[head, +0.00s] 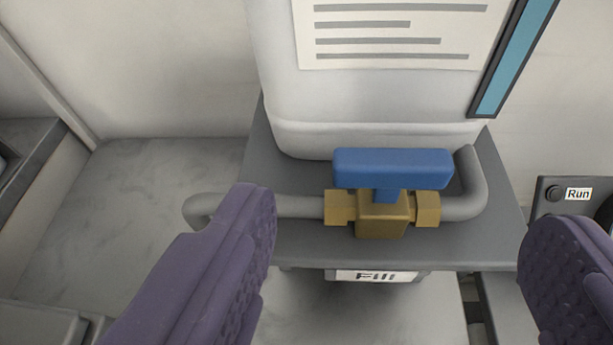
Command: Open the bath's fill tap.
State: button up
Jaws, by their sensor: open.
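The fill tap is a brass valve body (382,218) with a blue bar handle (392,168) on top. The handle lies roughly along the grey pipe (300,206) that runs through the valve. A label reading "Fill" (372,276) is below it on the shelf's front edge. My gripper (400,225) is open and empty, with one purple finger to the left of the valve and one to the right. Neither finger visibly touches the handle. The left finger covers part of the pipe.
A white tank (370,105) with a printed sheet (395,30) and a blue sight strip (512,60) stands behind the valve on a grey shelf (480,245). A dark panel with a "Run" button (555,193) is at right. The floor at left is clear.

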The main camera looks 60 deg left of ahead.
aim_at(394, 158)
jog(key=x, duration=0.5)
jog(key=shift+w+a, duration=0.1)
jog(key=shift+w, duration=0.05)
jog(key=c, duration=1)
jog(key=shift+w+n+g+y, duration=0.1)
jog(key=shift+n+g+y, duration=0.3)
jog(key=shift+n+y, duration=0.1)
jog(key=shift+c, duration=0.2)
jog(key=o, duration=1)
jog(key=shift+o, duration=0.2)
